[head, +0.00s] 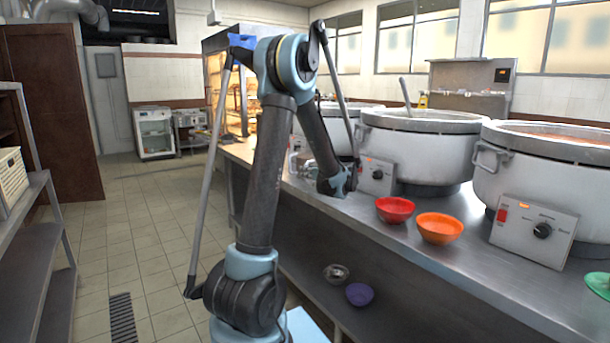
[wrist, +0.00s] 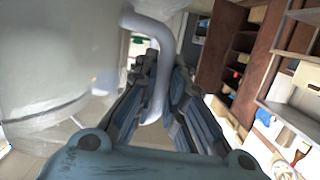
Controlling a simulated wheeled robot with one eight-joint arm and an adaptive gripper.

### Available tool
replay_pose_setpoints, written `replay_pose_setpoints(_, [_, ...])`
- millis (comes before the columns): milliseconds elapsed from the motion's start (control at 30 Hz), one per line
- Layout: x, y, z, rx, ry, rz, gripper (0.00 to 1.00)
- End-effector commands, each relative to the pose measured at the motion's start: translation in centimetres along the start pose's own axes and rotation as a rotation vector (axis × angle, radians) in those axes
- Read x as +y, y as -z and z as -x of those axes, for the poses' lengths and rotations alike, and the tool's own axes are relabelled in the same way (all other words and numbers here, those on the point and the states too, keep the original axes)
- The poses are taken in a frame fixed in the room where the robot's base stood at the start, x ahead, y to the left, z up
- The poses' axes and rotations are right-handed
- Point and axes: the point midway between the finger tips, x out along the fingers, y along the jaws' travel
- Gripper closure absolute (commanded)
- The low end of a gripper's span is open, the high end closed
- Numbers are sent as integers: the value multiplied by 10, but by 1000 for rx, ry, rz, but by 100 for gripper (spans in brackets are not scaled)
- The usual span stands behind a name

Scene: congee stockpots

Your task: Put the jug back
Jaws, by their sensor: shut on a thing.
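The jug (wrist: 55,65) is large and pale in the wrist view, filling the left side. Its curved handle (wrist: 160,60) passes between the two fingers of my gripper (wrist: 157,100), which is shut on it. In the head view, a small clear, pale shape that looks like the jug (head: 303,165) shows just left of my wrist, above the counter's edge. My gripper's fingers are mostly hidden there behind my wrist. I cannot tell whether the jug touches the counter.
The steel counter (head: 400,258) carries large stockpots (head: 408,150), a red bowl (head: 395,210) and an orange bowl (head: 440,228). A metal bowl (head: 336,273) and a purple bowl (head: 359,294) sit on the lower shelf. Shelving (head: 35,215) stands at left.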

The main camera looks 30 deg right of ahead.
Motion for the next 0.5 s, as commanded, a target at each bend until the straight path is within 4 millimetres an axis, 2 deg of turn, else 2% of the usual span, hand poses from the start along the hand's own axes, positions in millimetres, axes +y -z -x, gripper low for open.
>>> replay_pose_setpoints(33, [0,-1,0,0,0,0,100])
replay_pose_setpoints(100, [0,-1,0,0,0,0,78])
replay_pose_setpoints(133, [0,-1,0,0,0,0,71])
replay_pose_setpoints(167, [0,-1,0,0,0,0,69])
replay_pose_setpoints(500, [0,0,0,0,0,0,69])
